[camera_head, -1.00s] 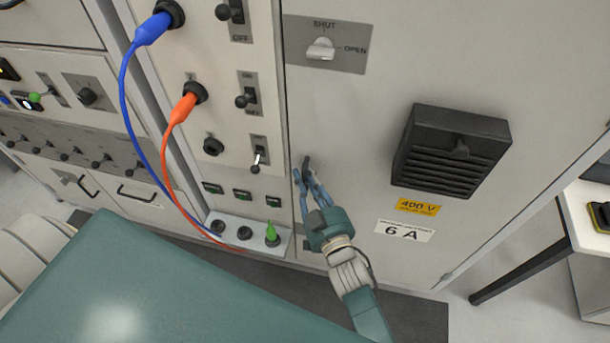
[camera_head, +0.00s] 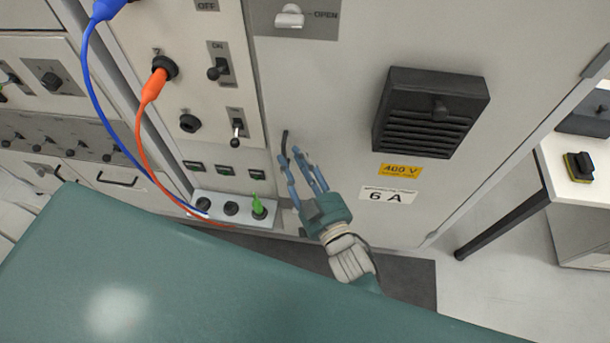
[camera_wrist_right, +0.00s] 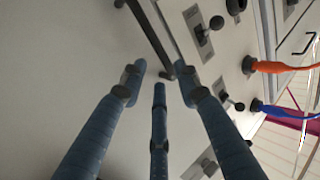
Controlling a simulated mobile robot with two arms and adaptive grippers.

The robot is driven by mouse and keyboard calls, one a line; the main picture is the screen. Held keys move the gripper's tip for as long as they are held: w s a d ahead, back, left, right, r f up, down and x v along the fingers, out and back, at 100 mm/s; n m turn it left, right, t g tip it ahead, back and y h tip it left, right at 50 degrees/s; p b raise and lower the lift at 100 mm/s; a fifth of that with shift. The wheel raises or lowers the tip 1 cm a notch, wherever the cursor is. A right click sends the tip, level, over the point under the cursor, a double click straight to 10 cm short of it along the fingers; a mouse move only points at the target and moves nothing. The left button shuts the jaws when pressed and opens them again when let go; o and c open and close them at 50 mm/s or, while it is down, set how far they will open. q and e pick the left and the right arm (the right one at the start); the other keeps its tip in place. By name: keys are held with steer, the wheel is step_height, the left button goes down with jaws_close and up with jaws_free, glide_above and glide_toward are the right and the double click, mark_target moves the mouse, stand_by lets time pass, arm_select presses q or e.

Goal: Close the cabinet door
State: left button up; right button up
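The cabinet door (camera_head: 330,100) is the large pale panel with a black vent, in the middle and right of the head view. It looks flush or nearly flush with the frame; I cannot tell whether any gap is left. A dark bar handle (camera_head: 285,145) sits near its left edge and also shows in the right wrist view (camera_wrist_right: 150,35). My right gripper (camera_head: 292,157) is open just right of and below the handle. In the right wrist view its three fingers (camera_wrist_right: 160,82) are spread around the handle's lower end, holding nothing. My left gripper is not in view.
A SHUT/OPEN knob (camera_head: 289,17) is above the handle. Left of the door are switches, a blue cable (camera_head: 86,75), an orange cable (camera_head: 148,95) and a socket box (camera_head: 231,208). A table (camera_head: 590,172) stands at the right, with clear floor (camera_head: 500,285) before it.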

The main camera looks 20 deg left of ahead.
steer(key=v, duration=0.6)
steer(key=shift+s+d, duration=0.2)
steer(key=shift+f, duration=0.1)
steer(key=s+d+f+m+g+h, duration=0.1)
steer(key=s+d+f+g+h, duration=0.15)
steer(key=d+f, duration=0.6)
steer(key=s+d+f+m+g+h, duration=0.1)
steer(key=d+f+h, duration=0.25)
steer(key=f, duration=1.05)
steer(key=s+d+f+m+g+h, duration=0.1)
steer(key=s+d+f+h, duration=0.1)
steer(key=d+f, duration=0.7)
steer(key=s+d+f+m+g+h, duration=0.1)
steer(key=s+d+f+g, duration=0.1)
steer(key=s+d+f, duration=0.3)
steer(key=s+d+f+m+g+h, duration=0.1)
steer(key=s+d+f, duration=0.4)
steer(key=s, duration=0.8)
steer(key=s+d+f+m+g+h, duration=0.1)
steer(key=s+d+f+g, duration=0.3)
steer(key=s+f, duration=0.4)
steer(key=shift+s+d+f+h, duration=0.2)
steer(key=shift+s+d+h, duration=0.2)
steer(key=shift+s+h, duration=0.45)
steer(key=shift+g, duration=0.25)
